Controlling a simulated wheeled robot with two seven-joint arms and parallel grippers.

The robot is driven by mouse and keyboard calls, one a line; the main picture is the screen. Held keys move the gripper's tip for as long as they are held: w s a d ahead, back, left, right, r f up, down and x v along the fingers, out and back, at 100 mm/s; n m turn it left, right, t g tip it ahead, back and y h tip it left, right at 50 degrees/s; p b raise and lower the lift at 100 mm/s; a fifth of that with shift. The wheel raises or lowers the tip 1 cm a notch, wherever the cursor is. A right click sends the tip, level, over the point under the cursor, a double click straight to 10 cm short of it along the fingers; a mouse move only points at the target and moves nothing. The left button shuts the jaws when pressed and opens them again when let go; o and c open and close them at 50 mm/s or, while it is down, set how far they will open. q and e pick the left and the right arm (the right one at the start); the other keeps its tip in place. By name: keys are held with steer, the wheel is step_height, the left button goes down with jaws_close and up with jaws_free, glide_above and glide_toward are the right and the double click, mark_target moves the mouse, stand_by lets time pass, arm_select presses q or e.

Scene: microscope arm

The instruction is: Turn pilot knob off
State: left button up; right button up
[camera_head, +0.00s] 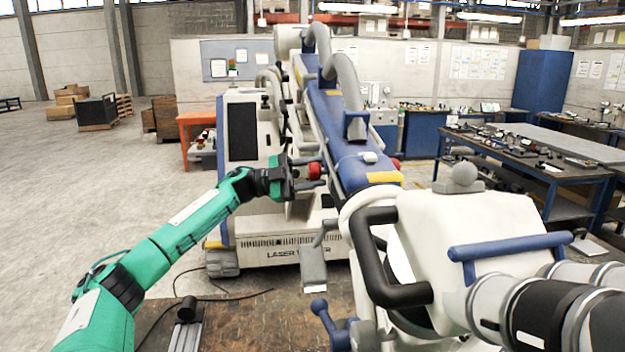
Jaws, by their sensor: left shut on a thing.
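The microscope arm (335,125) is a long blue and white beam on a large white machine. A red knob (314,171) sticks out from the left side of the beam; I take it to be the pilot knob. My left gripper (310,172) reaches in from the left, with one dark finger above the red knob and one below. It is shut on the knob and hides part of it. The knob's markings are too small to read. A second red knob (396,164) shows on the beam's right side. My right gripper is not in view.
The machine's white cabinet (250,190) stands behind my left gripper. A white microscope head (465,235) with a black handle (375,260) fills the right foreground. A brown table (270,325) lies below. Cluttered workbenches (540,160) stand at right; the left floor is mostly open.

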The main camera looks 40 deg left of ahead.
arm_select(q)
steer(key=m+g, duration=0.1)
steer(key=m, duration=0.2)
steer(key=shift+m+b, duration=0.3)
steer(key=shift+m+g+y, duration=0.3)
steer(key=shift+m+g, duration=0.2)
steer(key=shift+m, duration=0.4)
steer(key=shift+r, duration=0.1)
steer(key=o, duration=1)
steer(key=shift+a, duration=0.1)
